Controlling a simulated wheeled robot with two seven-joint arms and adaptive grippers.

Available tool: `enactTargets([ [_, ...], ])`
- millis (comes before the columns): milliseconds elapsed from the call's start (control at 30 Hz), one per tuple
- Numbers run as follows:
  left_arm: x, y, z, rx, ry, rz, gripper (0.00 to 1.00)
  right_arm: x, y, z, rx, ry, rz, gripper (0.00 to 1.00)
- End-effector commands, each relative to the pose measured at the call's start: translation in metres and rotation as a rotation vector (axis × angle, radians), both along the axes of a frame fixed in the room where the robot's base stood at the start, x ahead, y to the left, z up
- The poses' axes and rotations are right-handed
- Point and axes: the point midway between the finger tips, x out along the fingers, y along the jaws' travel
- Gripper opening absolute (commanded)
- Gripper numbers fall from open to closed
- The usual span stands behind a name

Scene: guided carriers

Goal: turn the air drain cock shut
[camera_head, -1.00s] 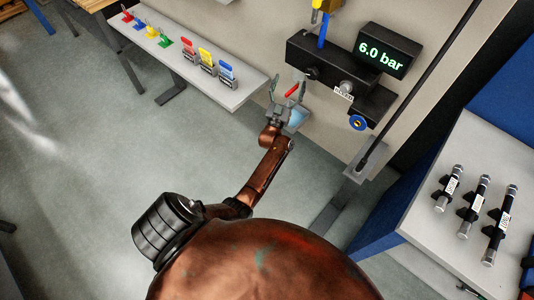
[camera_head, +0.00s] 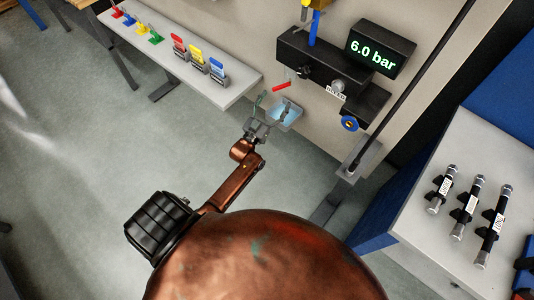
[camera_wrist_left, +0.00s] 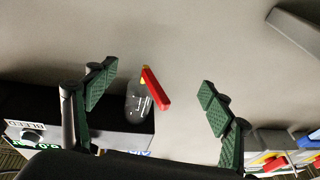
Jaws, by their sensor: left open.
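The air drain cock shows as a red lever (camera_head: 281,87) below the left end of the black air unit (camera_head: 322,62). In the head view the lever lies nearly level, its right end slightly higher. My left gripper (camera_head: 273,104) is open and empty, its fingertips just short of the lever and apart from it. In the left wrist view the red lever (camera_wrist_left: 155,88) stands tilted between the two green-padded fingers, touching neither. A dark translucent bowl (camera_wrist_left: 138,106) is beside it. My right gripper is not in view.
A display (camera_head: 375,53) reads 6.0 bar. A blue-ringed port (camera_head: 349,123) is at the unit's lower right. A grey shelf (camera_head: 235,88) with coloured tags and padlocks is to the left. A grey bench (camera_head: 415,205) with several cylinders is to the right.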

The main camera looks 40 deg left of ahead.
Motion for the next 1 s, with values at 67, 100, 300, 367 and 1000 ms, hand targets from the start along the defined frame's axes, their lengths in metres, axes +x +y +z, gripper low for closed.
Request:
enactTargets([
  [67,-0.006,-0.007,-0.013,0.003,0.068,-0.017,0.75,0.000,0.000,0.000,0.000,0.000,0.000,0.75],
  [100,-0.009,-0.011,-0.019,0.006,0.101,-0.025,0.75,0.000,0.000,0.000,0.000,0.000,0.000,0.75],
  [300,-0.023,-0.023,-0.052,0.013,0.244,-0.050,0.75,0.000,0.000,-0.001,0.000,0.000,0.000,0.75],
  [367,-0.025,-0.024,-0.064,0.014,0.270,-0.050,0.75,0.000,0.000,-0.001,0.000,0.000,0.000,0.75],
  [1000,-0.059,-0.028,-0.181,0.013,0.499,-0.049,0.75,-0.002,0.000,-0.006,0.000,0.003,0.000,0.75],
])
